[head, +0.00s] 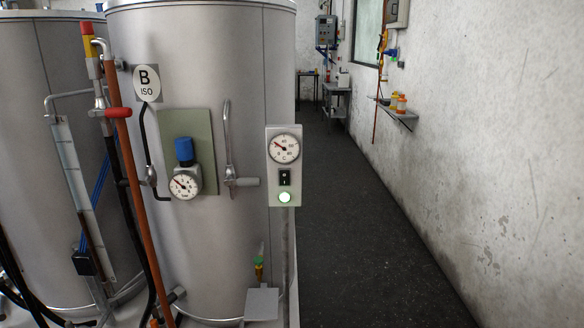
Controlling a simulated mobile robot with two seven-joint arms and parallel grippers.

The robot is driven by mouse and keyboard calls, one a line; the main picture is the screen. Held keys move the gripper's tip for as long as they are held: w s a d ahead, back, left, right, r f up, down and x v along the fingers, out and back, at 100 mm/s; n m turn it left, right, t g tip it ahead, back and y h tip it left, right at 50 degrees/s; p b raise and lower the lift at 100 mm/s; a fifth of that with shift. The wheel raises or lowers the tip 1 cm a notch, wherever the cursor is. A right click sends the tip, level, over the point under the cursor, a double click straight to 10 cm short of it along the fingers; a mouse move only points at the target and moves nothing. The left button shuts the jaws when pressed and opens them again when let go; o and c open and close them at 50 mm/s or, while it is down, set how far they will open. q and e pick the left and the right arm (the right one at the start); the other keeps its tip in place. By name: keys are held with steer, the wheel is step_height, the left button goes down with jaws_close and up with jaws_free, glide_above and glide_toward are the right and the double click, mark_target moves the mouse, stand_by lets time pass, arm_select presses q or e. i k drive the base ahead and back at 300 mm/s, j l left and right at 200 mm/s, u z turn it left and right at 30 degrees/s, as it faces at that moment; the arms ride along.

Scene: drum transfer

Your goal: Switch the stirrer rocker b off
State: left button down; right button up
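The stirrer rocker b (284,178) is a small black rocker switch on a light grey control box (271,150) on a post in front of the tank marked B. A dial gauge (284,148) sits above the rocker. A round lamp (284,197) below it glows greenish white. The rocker is too small for me to tell which side is pressed in. Tank B (240,60) is a large steel drum with a "B ISO" label (147,83). Neither of my grippers is in view.
Left of the box are a lever handle (229,150), a gauge with a blue knob (184,155), and hoses and an orange pipe (125,170). A second steel tank (50,60) stands at the left. Dark floor (370,230) to the right is clear, bounded by a white wall (490,130) with a shelf (398,112).

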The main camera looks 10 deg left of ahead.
mark_target(283, 175)
steer(key=i+j+z, duration=0.1)
steer(key=i, duration=0.25)
steer(key=i+j, duration=0.15)
steer(key=i, duration=0.25)
steer(key=i+j+z, duration=0.15)
steer(key=i, duration=0.2)
